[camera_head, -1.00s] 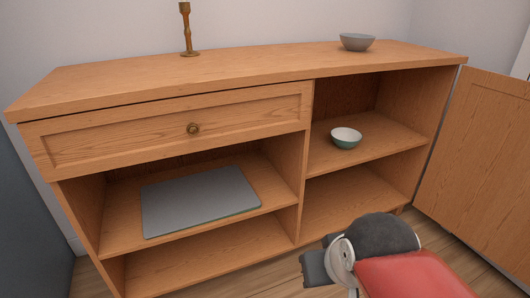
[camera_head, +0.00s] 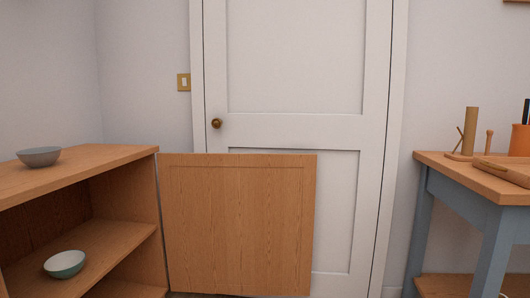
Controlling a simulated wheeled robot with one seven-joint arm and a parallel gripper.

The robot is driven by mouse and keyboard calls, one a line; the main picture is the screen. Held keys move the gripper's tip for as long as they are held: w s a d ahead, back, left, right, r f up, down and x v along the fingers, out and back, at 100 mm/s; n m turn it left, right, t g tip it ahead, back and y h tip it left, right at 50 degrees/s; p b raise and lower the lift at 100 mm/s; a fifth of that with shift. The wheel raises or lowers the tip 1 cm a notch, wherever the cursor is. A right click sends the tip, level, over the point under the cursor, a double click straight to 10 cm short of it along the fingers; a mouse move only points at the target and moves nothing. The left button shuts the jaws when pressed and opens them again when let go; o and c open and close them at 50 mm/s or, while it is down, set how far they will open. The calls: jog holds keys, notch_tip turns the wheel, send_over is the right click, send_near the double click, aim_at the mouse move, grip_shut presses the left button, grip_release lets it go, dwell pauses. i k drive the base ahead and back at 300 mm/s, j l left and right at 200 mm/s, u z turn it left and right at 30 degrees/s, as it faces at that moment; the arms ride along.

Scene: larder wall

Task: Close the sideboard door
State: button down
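The sideboard (camera_head: 95,160) stands at the left, only its right end in view. Its wooden door (camera_head: 238,225) hangs wide open from the right edge of the cabinet. The door's panelled face is turned toward me, in front of a white room door. The right compartment is open and shows a green-and-white bowl (camera_head: 65,264) on its shelf. My gripper is not in view now.
A grey bowl (camera_head: 39,157) sits on the sideboard top. A white room door (camera_head: 297,60) with a brass knob stands behind. A blue-legged table (camera_head: 470,185) with wooden items is at the right. A gap lies between the open door and that table.

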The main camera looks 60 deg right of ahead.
aim_at(234, 224)
jog(key=i+l+z, duration=0.2)
jog(key=l+z, duration=0.25)
jog(key=i+l+z, duration=0.2)
jog(key=z, duration=0.25)
